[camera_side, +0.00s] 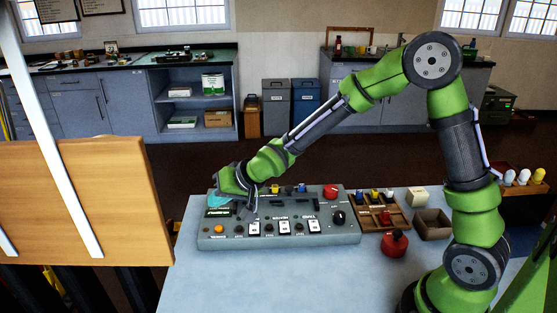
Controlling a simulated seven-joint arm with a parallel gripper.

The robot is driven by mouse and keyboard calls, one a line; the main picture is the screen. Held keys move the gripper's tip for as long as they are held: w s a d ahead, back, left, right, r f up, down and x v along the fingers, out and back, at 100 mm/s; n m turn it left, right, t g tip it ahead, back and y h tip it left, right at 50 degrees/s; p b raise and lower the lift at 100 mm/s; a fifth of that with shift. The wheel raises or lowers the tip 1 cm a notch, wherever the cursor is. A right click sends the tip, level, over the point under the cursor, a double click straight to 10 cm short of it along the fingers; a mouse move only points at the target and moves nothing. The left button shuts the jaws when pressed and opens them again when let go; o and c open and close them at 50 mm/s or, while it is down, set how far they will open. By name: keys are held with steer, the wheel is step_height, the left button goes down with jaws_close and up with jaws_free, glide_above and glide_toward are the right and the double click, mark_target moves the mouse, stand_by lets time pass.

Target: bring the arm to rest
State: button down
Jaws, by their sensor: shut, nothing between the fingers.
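My green and dark grey arm reaches from the right across the table. My gripper (249,211) is shut and empty at the left part of a grey control panel (345,234). It points down over the panel; I cannot tell whether it touches it. The panel carries several white switches, an orange button (219,229), a red knob (331,191) and a black knob (339,217). A small dark display with green text shows at its left. Part of the panel's back left is hidden behind my gripper and wrist.
Right of the panel are a wooden tray (402,218) with small coloured parts, a brown open box (432,224), a cream block (416,197) and a red round object (394,244). The table's front left (220,285) is clear. A wooden board (100,200) stands at the left.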

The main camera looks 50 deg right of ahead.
steer(key=shift+s+f, duration=0.2)
steer(key=shift+f, duration=0.05)
steer(key=shift+s+d+f+n+g, duration=0.15)
steer(key=shift+s+d+f+g, duration=0.05)
steer(key=shift+s+f+g, duration=0.2)
steer(key=shift+s+d+f+n+g, duration=0.2)
steer(key=shift+s+f+g, duration=0.15)
steer(key=shift+s, duration=0.15)
steer(key=shift+s+d+r+g+h, duration=0.1)
steer(key=shift+s+d+g+h, duration=0.1)
steer(key=shift+s+d, duration=0.3)
steer(key=shift+s+d+r+g+h, duration=0.1)
steer(key=shift+s+d+h, duration=0.1)
steer(key=shift+s, duration=0.45)
steer(key=s+d+r, duration=0.3)
steer(key=s+r, duration=0.4)
steer(key=s, duration=0.4)
steer(key=s+d+r, duration=0.4)
steer(key=s+r, duration=0.3)
steer(key=s, duration=0.4)
steer(key=shift+r, duration=0.35)
